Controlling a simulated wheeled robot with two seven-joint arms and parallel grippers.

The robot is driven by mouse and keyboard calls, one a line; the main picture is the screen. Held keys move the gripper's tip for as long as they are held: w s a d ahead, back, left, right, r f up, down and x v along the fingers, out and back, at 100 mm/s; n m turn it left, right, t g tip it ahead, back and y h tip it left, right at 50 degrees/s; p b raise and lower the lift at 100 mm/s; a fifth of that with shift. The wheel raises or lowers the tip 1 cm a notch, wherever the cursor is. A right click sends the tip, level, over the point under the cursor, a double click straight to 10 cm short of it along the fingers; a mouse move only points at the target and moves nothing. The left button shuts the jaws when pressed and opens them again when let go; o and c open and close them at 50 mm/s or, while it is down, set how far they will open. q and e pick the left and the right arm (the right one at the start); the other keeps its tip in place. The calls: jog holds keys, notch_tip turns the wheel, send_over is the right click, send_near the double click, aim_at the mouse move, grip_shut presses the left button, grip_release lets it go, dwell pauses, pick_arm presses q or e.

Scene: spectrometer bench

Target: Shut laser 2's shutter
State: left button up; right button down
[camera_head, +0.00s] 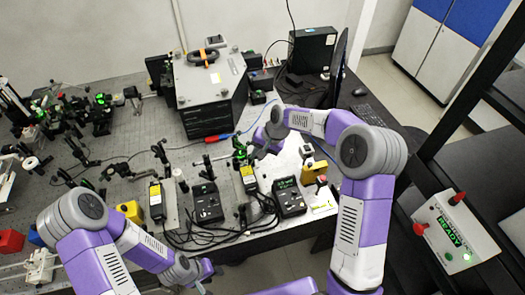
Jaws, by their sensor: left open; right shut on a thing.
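Two black laser boxes with yellow labels stand on the bench, the left one (156,200) and the right one (248,180). No number is readable on either, so I cannot tell by label which is laser 2. My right gripper (246,154) is at the front end of the right laser box, shut on a small part there, seemingly its shutter. Green light shows beside the fingers; the gripper and wrist hide most of the part, so its position is unclear. My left gripper (205,288) is open and empty at the bottom edge, away from the lasers.
Dark controller boxes stand beside the lasers, one in the middle (207,203) and one to the right (290,198), with black cables in front. A large grey-topped instrument (210,85) stands behind. Optics crowd the left. A white box with red knobs (455,232) stands at right.

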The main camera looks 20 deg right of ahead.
jog(key=a+h, duration=0.2)
jog(key=shift+r+h, duration=0.4)
jog(key=shift+s+a+n+h, duration=0.15)
jog(key=shift+a+h, duration=0.3)
jog(key=shift+h, duration=0.35)
jog(key=shift+w+a+n+h, duration=0.15)
jog(key=shift+a+h, duration=0.3)
jog(key=shift+h, duration=0.35)
jog(key=shift+s, duration=0.1)
jog(key=c, duration=1.1)
grip_release()
jog(key=shift+r, duration=0.1)
jog(key=v, duration=0.7)
jog(key=shift+r+b, duration=0.15)
jog(key=shift+b, duration=0.15)
jog(key=shift+s+a, duration=0.1)
jog(key=shift+s, duration=0.1)
